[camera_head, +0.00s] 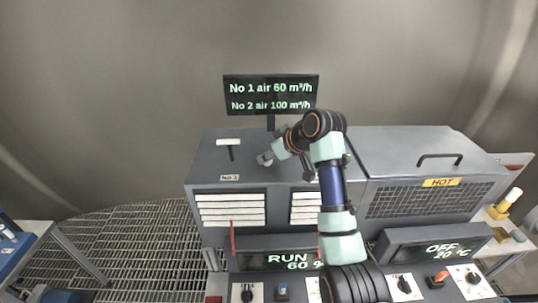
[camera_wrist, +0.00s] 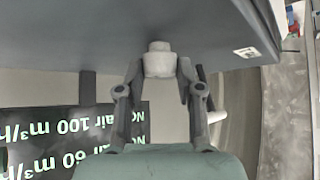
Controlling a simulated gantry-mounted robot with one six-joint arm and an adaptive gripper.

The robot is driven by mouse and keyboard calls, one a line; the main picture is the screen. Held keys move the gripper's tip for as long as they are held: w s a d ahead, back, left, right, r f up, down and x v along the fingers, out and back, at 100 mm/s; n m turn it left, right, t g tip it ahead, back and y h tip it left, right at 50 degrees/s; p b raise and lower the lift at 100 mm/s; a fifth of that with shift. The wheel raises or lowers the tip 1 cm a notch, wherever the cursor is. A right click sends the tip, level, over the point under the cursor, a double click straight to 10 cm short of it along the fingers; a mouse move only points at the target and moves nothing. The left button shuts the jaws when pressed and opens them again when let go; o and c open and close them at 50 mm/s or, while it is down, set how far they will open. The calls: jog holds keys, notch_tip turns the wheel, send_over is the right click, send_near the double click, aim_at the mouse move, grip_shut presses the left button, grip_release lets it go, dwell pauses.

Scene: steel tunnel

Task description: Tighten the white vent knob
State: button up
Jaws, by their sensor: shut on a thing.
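The white vent knob (camera_wrist: 160,60) shows in the wrist view as a short pale cylinder with a narrower end, against the dark grey cabinet surface. My gripper (camera_wrist: 159,74) has one finger on each side of it and is shut on it. The fingers cover parts of its sides. In the head view my gripper (camera_head: 265,158) is over the left cabinet's top, at the end of my bent arm. I cannot make out the knob itself there.
A black display (camera_head: 271,95) reading No 1 air 60 and No 2 air 100 m³/h stands behind the grey cabinet (camera_head: 212,160). A HOT label (camera_head: 441,182) and black handle (camera_head: 440,157) are on the right unit. Dials and switches line the front panel.

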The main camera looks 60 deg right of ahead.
jog(key=shift+r, duration=0.1)
jog(key=m+h+p, duration=0.1)
jog(key=m+g+h+p, duration=0.1)
jog(key=m, duration=0.1)
jog(key=m+g+h+p, duration=0.1)
jog(key=shift+w+a+r+m+p, duration=0.15)
jog(key=shift+a+m+p, duration=0.1)
jog(key=shift+m+p, duration=0.15)
jog(key=m+g+h+p, duration=0.1)
jog(key=m, duration=0.1)
jog(key=m+g+h+p, duration=0.1)
jog(key=m, duration=0.1)
jog(key=shift+w+m+g, duration=0.15)
jog(key=shift+m+g, duration=0.15)
jog(key=shift+g, duration=0.1)
jog(key=m+g, duration=0.1)
jog(key=m, duration=0.1)
jog(key=m+g+h, duration=0.1)
jog(key=m+g, duration=0.1)
jog(key=shift+w+a+f, duration=0.1)
jog(key=shift+w+f, duration=0.05)
jog(key=shift+f, duration=0.05)
jog(key=m+g+b, duration=0.2)
jog(key=m+g, duration=0.1)
jog(key=m, duration=0.2)
jog(key=shift+w+g, duration=0.1)
jog(key=shift+g, duration=0.3)
jog(key=o, duration=1.2)
jog(key=shift+c, duration=0.2)
notch_tip(320, 180, up, 10)
